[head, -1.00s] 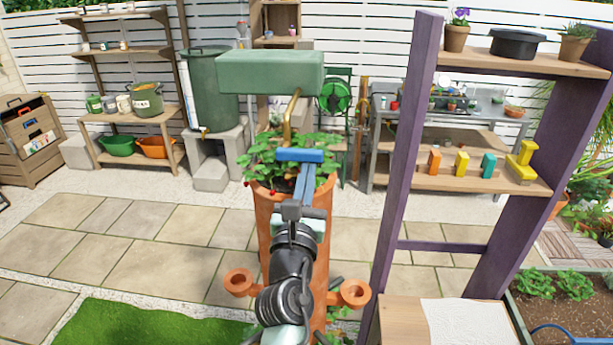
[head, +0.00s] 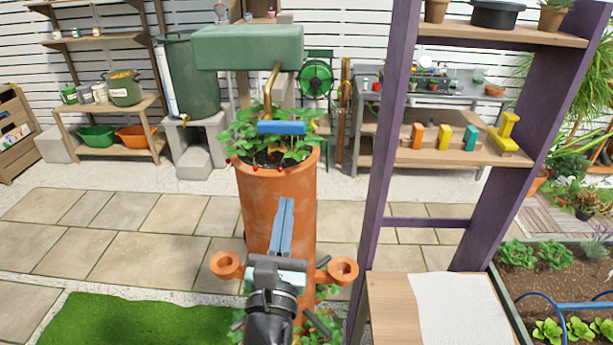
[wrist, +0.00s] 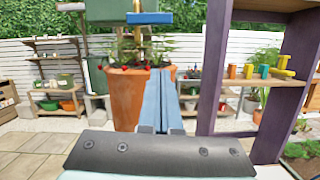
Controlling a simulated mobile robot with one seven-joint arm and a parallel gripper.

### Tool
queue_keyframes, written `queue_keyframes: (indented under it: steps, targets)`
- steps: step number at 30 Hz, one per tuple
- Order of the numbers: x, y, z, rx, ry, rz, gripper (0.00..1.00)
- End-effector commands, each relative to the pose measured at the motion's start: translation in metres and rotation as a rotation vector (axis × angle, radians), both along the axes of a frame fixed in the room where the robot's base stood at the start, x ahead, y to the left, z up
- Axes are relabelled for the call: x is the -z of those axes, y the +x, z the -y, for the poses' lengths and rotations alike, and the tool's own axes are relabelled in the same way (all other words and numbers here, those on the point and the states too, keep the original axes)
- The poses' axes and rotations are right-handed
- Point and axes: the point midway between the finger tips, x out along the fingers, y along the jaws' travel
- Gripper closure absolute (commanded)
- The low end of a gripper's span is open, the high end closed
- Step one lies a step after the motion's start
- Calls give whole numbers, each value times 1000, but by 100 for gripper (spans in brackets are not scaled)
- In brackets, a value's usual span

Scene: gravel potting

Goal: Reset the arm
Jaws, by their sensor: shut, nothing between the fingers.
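My gripper (head: 285,228) shows in the head view in front of the tall terracotta strawberry planter (head: 262,205). Its two blue fingers are together with nothing between them. In the wrist view my gripper (wrist: 160,103) points forward with the fingers side by side, overlapping the planter (wrist: 127,95) in the picture. I cannot tell the exact gap to the planter. Green plants with red berries grow at the planter's top. A brass spout with a blue bar (head: 281,127) hangs over it from a green tank (head: 248,47).
A purple-framed shelf (head: 383,190) stands close on the right, holding coloured blocks and pots. A wooden surface with a white cloth (head: 460,310) is at its foot. Small terracotta cups (head: 343,270) stick out from the planter. Open paving (head: 130,235) lies to the left.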

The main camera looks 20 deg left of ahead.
Motion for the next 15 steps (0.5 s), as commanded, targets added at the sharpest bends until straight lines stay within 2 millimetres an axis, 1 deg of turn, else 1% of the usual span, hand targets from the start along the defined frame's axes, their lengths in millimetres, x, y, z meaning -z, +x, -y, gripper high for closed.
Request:
queue_keyframes:
  steps: [4, 5, 8, 11, 15]
  targets:
    - [-1, -1, 1, 1, 3, 1, 100]
    - [-4, 0, 3, 1, 21, 2, 100]
    - [-25, 5, 16, -7, 158, 3, 100]
    - [-62, 9, 38, -37, 415, 7, 100]
    - [-125, 6, 76, -147, 871, 21, 100]
